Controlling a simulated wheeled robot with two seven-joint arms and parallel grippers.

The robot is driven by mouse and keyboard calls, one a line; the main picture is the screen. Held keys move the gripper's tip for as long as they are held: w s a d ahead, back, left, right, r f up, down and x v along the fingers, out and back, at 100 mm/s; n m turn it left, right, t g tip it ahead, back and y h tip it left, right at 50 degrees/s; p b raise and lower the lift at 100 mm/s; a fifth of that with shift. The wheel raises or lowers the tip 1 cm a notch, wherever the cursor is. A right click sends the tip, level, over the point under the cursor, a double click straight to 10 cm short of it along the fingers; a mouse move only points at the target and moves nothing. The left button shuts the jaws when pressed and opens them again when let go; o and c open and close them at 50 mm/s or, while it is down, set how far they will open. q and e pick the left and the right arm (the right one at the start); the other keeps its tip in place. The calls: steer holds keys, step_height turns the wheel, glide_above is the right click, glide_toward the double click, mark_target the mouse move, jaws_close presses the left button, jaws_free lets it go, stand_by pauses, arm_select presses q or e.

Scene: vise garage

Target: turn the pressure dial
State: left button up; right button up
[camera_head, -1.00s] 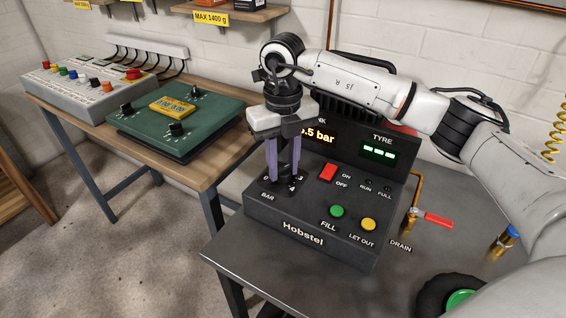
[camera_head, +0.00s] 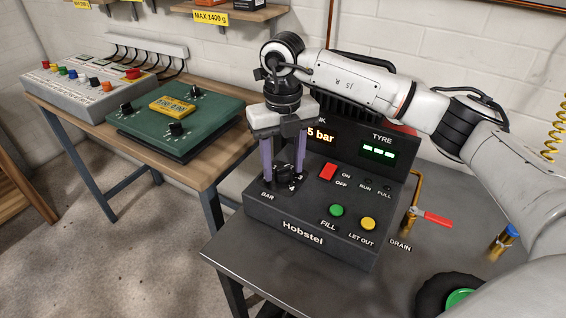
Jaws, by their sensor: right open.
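The pressure dial (camera_head: 286,175) is a black knob marked BAR on the sloped front panel of the black Hobstel compressor unit (camera_head: 270,222). My right gripper (camera_head: 284,172) points down over the dial. Its two purple fingers are open, one on each side of the knob, with gaps visible. I cannot tell whether either fingertip touches the panel. The tank display (camera_head: 320,136) is partly hidden by my gripper and shows "5 bar" at its visible end. My left gripper is not in view.
The panel also has a red ON/OFF switch (camera_head: 327,171), a green FILL button (camera_head: 337,210) and a yellow LET OUT button (camera_head: 368,223). A red-handled drain valve (camera_head: 432,217) is at the right. A wooden bench (camera_head: 205,172) holds a green box (camera_head: 150,132) at left.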

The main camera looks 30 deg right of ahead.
mark_target(283, 167)
step_height(283, 167, up, 10)
steer(key=shift+r, duration=0.2)
stand_by(0.7)
